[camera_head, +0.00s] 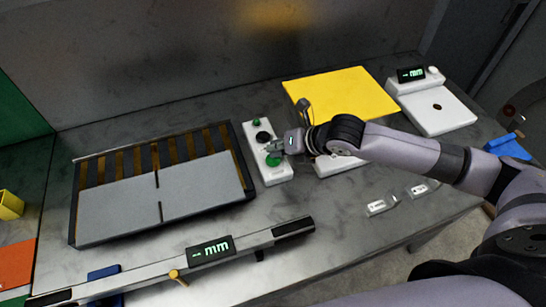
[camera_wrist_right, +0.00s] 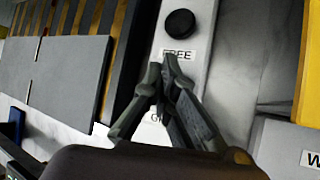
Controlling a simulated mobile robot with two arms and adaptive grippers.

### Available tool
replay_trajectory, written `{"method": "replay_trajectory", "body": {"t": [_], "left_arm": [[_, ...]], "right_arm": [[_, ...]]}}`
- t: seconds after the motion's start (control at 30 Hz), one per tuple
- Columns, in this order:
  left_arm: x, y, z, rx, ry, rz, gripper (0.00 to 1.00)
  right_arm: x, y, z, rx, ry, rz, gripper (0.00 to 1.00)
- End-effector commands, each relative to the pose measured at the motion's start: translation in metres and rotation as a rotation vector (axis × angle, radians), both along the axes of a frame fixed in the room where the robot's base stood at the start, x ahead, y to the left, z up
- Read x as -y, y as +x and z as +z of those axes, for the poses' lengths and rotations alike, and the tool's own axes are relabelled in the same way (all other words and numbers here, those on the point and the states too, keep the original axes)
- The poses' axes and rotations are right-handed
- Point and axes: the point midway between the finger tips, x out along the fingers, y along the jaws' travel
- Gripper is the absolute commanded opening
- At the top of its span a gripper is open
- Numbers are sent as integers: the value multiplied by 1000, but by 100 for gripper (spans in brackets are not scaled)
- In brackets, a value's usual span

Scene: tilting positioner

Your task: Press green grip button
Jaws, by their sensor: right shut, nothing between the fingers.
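A white button box (camera_head: 278,177) stands on the metal bench, right of the slatted fixture. It carries a large green button (camera_head: 273,160) near its front end, a black button (camera_head: 264,137) in the middle and a smaller green one (camera_head: 257,122) at the back. My right gripper (camera_head: 272,147) is shut and empty over the box, between the black button and the large green one. In the right wrist view its fingertips (camera_wrist_right: 168,62) meet just below the "FREE" label, under the black button (camera_wrist_right: 179,23). The fingers hide the green button there; a partly covered label starting with "G" shows. I cannot tell whether they touch the box.
The slatted fixture with grey plates (camera_head: 160,190) lies left of the box. A yellow sheet (camera_head: 345,92) and a white device with display (camera_head: 435,105) are behind and right. A measuring bar (camera_head: 160,278) crosses the front. Small white labelled blocks (camera_head: 377,207) lie at the right front.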

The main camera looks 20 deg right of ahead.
Motion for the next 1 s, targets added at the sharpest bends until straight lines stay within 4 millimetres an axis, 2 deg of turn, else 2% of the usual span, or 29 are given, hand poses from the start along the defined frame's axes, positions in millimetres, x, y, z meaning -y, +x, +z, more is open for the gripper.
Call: {"method": "replay_trajectory", "body": {"t": [1.0], "left_arm": [[-1, 1, -2, 1, 1, 0, 40]], "right_arm": [[0, 0, -9, -1, 1, 0, 0]]}}
